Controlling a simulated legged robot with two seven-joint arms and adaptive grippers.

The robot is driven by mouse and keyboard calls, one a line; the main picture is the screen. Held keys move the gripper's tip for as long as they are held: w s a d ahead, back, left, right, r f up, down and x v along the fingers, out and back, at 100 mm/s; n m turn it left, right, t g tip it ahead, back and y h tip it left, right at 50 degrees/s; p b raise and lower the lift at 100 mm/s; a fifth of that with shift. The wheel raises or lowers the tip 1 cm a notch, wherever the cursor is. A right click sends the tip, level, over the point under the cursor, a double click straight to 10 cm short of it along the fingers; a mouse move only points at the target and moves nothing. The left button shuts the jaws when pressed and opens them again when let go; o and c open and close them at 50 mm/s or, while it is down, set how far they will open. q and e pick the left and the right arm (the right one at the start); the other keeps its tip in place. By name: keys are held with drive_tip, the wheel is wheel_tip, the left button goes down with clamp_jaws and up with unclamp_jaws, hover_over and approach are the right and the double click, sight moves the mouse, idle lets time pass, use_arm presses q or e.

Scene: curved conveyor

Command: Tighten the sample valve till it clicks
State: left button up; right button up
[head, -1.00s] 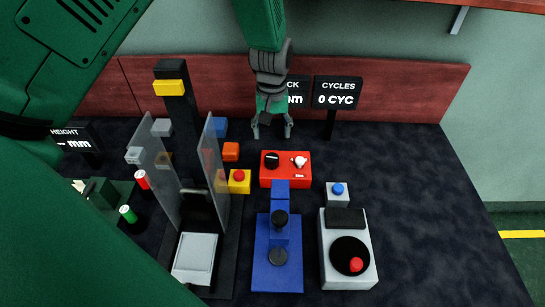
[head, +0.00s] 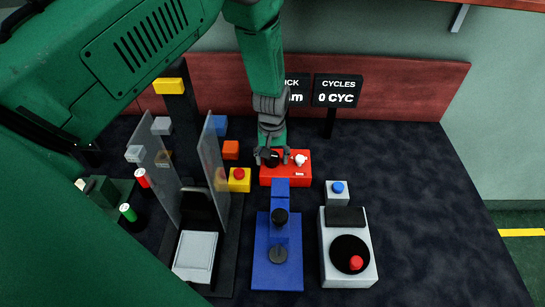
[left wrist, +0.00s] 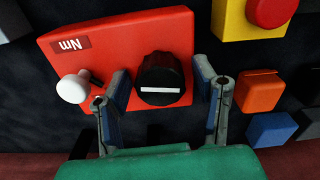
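A red box (head: 286,175) lies on the dark table, with a round black knob (head: 271,158) on its left and a white knob or lever (head: 300,159) on its right. In the left wrist view the black knob (left wrist: 161,78) shows a white line across it, and the box (left wrist: 110,62) bears an "Nm" label. My left gripper (head: 271,155) is open above the box, one finger on each side of the black knob. In the left wrist view gaps show between the fingers and the knob. No part is clearly labelled as a sample valve. My right gripper is not in view.
A yellow box with a red button (head: 239,179) and an orange block (head: 231,150) stand close left of the red box. A blue device (head: 277,265) and a grey crank unit (head: 347,280) stand in front. Clear panels (head: 208,165) rise at left. The table's right is free.

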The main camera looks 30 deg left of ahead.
use_arm(q)
drive_tip(key=c, duration=0.9)
drive_tip(key=m, duration=0.4)
drive_tip(key=o, duration=1.2)
drive_tip(key=shift+c, duration=0.2)
wheel_tip(320, 180, up, 12)
